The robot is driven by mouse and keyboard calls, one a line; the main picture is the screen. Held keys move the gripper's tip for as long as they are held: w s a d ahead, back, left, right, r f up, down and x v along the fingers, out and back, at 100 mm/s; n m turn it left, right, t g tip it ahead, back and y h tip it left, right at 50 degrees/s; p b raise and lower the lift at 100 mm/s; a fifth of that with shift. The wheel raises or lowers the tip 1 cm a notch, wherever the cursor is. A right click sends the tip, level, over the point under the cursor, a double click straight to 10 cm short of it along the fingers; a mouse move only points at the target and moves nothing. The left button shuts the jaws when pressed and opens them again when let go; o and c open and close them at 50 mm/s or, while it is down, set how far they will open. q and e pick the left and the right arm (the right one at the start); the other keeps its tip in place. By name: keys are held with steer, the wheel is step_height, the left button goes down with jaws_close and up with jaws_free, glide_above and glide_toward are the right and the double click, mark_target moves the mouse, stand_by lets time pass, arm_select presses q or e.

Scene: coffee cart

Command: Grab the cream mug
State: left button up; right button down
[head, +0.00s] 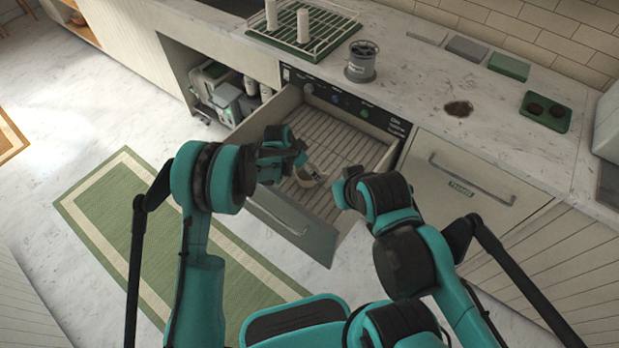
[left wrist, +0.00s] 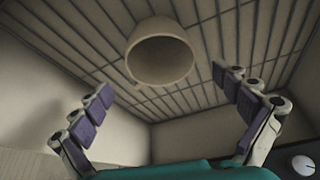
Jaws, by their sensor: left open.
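The cream mug (left wrist: 160,55) is in the open drawer, with its round mouth facing the left wrist camera. In the head view the mug (head: 309,176) is small and partly hidden by my left gripper. My left gripper (left wrist: 168,85) is open, with its two padded fingers spread to either side below the mug in the left wrist view and not touching it. In the head view my left gripper (head: 291,154) is over the drawer beside the mug. My right gripper (head: 347,186) is at the drawer's right side; its fingers are too hidden to judge.
The slatted drawer (head: 377,160) is pulled out from the counter. A drying rack (head: 318,28), a grey canister (head: 362,62) and a green tray (head: 545,111) stand on the counter. A closed drawer (head: 470,182) is at right. A green rug (head: 130,212) lies on the floor.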

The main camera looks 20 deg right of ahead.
arm_select(q)
steer(key=b+x, duration=0.2)
steer(key=x, duration=0.2)
steer(key=shift+w+f, duration=0.1)
steer(key=shift+f, duration=0.25)
steer(key=shift+r, duration=0.15)
steer(key=c, duration=1.5)
steer(key=shift+c, duration=0.2)
steer(key=shift+r, duration=0.1)
